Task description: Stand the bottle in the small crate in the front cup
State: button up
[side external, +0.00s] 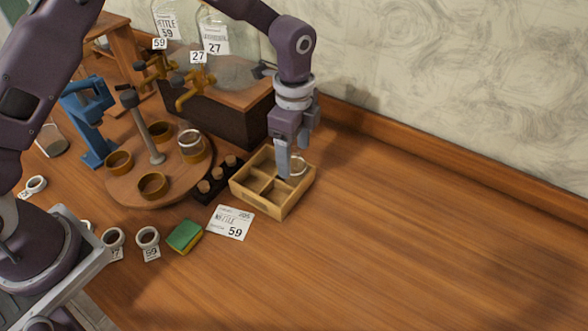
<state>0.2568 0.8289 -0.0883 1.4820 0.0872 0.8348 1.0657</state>
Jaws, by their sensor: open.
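The small wooden crate (284,209) stands right of the round turntable and is split into compartments. A clear glass bottle (299,165) shows faintly in its back right part; its lower part is hidden. My gripper (291,172) points down over that compartment, open, with its fingers at the bottle. I cannot tell whether they touch it. The turntable (128,190) carries several brown ring-like cups around a grey post. The front cup (153,185) looks empty. The right-hand cup (193,153) has a clear glass vessel (190,138) in it.
A dark rack with corks (210,183) sits between turntable and crate. A card reading NETTLE 59 (230,222) and a green sponge (185,236) lie in front. Large jars with brass taps stand on a block (235,115) behind. A blue stand (91,120) is left. The table's right side is clear.

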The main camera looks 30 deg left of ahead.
jog(key=shift+f, duration=0.6)
grip_shut()
notch_tip(320, 180, up, 10)
jog(key=s+a+r+n, duration=0.1)
jog(key=s+a, duration=0.1)
jog(key=a, duration=0.5)
jog(key=s+a+r+n, duration=0.1)
jog(key=s+a+r, duration=0.1)
jog(key=a, duration=0.4)
jog(key=s+a+f+n, duration=0.1)
jog(key=s+a, duration=1)
jog(key=s, duration=0.5)
notch_tip(320, 180, down, 10)
jog(key=shift+f, duration=0.1)
